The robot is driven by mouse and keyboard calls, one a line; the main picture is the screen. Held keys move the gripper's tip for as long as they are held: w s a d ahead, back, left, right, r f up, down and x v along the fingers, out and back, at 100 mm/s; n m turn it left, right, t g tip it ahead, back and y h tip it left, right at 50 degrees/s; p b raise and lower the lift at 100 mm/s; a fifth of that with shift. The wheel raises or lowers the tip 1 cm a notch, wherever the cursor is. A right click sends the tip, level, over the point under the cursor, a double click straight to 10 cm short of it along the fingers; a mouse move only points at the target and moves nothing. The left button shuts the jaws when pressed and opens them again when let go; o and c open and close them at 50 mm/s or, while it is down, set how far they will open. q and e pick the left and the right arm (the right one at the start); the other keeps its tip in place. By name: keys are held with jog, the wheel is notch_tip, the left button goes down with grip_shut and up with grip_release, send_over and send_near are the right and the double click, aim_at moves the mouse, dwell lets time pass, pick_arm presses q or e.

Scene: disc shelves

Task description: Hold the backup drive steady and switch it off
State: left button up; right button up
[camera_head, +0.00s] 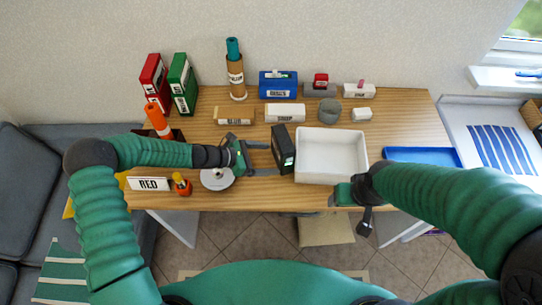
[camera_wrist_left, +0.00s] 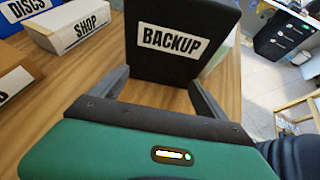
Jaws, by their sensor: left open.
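The backup drive (camera_head: 282,149) is an upright black box on the table, just left of the white bin. In the left wrist view its BACKUP label (camera_wrist_left: 175,40) faces my left gripper (camera_wrist_left: 158,78). That gripper (camera_head: 272,158) is open, its two fingers pointing at the drive, with the fingertips close to the drive's near lower part. I cannot tell whether they touch it. A small green mark shows on the drive in the head view; no switch can be made out. My right gripper (camera_head: 365,222) hangs at the table's front edge, right of the bin, and its jaws are unclear.
The white bin (camera_head: 331,181) stands close to the drive's right. A grey disc device (camera_head: 217,180) lies beneath my left wrist. An orange-and-red item (camera_head: 182,184) and a RED sign (camera_head: 149,184) are at the front left. Boxes, including SHOP (camera_wrist_left: 80,25), stand behind. A blue tray (camera_head: 422,154) is at the right.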

pick_arm(q)
jog(key=shift+d+f, duration=0.15)
jog(key=shift+d, duration=0.15)
jog(key=shift+c, duration=0.7)
grip_shut()
jog(key=c, duration=1.6)
grip_release()
jog(key=o, duration=1.5)
jog(key=shift+c, duration=0.2)
